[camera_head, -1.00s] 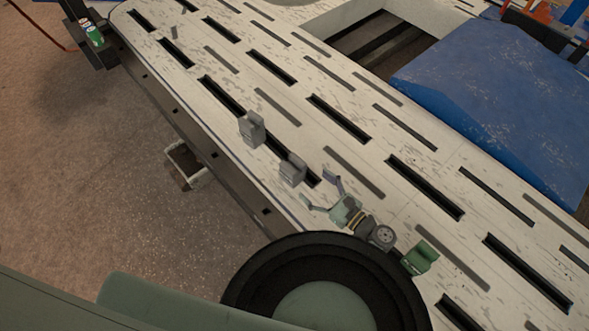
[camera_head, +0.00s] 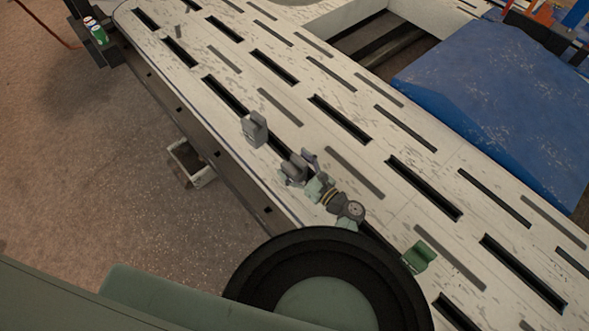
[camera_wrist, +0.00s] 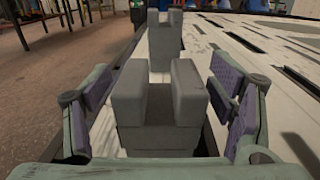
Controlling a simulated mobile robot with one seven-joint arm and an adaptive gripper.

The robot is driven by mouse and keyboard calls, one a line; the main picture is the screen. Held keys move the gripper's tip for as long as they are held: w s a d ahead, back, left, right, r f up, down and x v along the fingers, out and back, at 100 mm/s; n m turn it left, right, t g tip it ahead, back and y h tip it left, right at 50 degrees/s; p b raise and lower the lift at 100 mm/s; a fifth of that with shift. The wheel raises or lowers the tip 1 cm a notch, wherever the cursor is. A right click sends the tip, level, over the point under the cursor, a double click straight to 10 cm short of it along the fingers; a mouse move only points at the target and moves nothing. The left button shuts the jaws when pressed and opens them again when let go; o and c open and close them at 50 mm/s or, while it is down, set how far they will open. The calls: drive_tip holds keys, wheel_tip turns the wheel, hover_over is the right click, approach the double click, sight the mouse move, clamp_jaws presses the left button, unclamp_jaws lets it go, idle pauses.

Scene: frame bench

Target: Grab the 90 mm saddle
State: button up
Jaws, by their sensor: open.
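A grey U-topped saddle block (camera_head: 292,172) stands on the slotted bench top. In the wrist view the same near saddle (camera_wrist: 160,110) rises between my fingers, its two prongs upright. My gripper (camera_head: 298,168) is open around this saddle, with purple-padded fingers to its left and right; in the wrist view (camera_wrist: 162,112) gaps show between pads and block. A second grey saddle (camera_head: 254,129) stands farther along the bench, also seen behind the near one in the wrist view (camera_wrist: 164,45). A green saddle-like piece (camera_head: 419,256) stands to the right. No size marks are readable.
The white bench top (camera_head: 365,165) has many long slots. Its edge lies just left of the grey saddles, with floor beyond. A blue covered block (camera_head: 500,105) lies at the right. Small cans (camera_head: 97,32) stand at the far left end.

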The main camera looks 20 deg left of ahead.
drive_tip(key=c, duration=1.7)
drive_tip(key=shift+r, duration=0.15)
